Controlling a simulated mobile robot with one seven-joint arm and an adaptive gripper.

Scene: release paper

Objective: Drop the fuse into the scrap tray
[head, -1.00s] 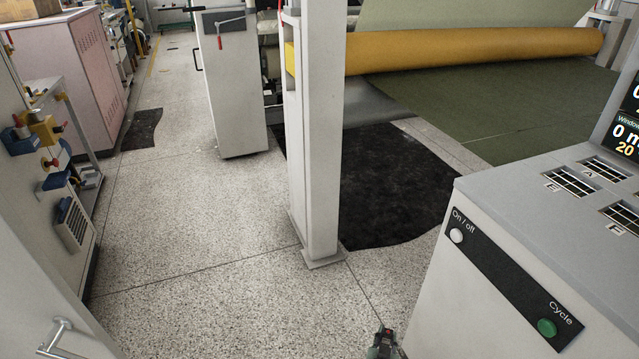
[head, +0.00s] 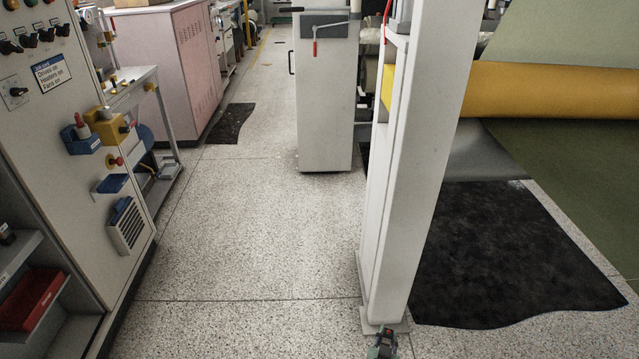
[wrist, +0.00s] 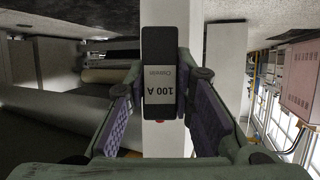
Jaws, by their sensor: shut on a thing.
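The fuse (wrist: 162,75) is a dark block with a pale label reading "100 A", upside down in the wrist view. My gripper (wrist: 160,90) is shut on it, with one purple-padded finger on each side. In the head view only a small dark green part of my gripper (head: 383,345) shows at the bottom edge, and I cannot make out the fuse there. A red open tray (head: 30,298) sits on a low shelf at the lower left, well apart from my gripper. I see no readable label marking it as the scrap tray.
A grey control cabinet (head: 55,120) with knobs and blue holders stands along the left. A white post (head: 415,170) rises just beyond my gripper. A black mat (head: 510,255) lies to the right. The speckled floor (head: 240,240) between cabinet and post is clear.

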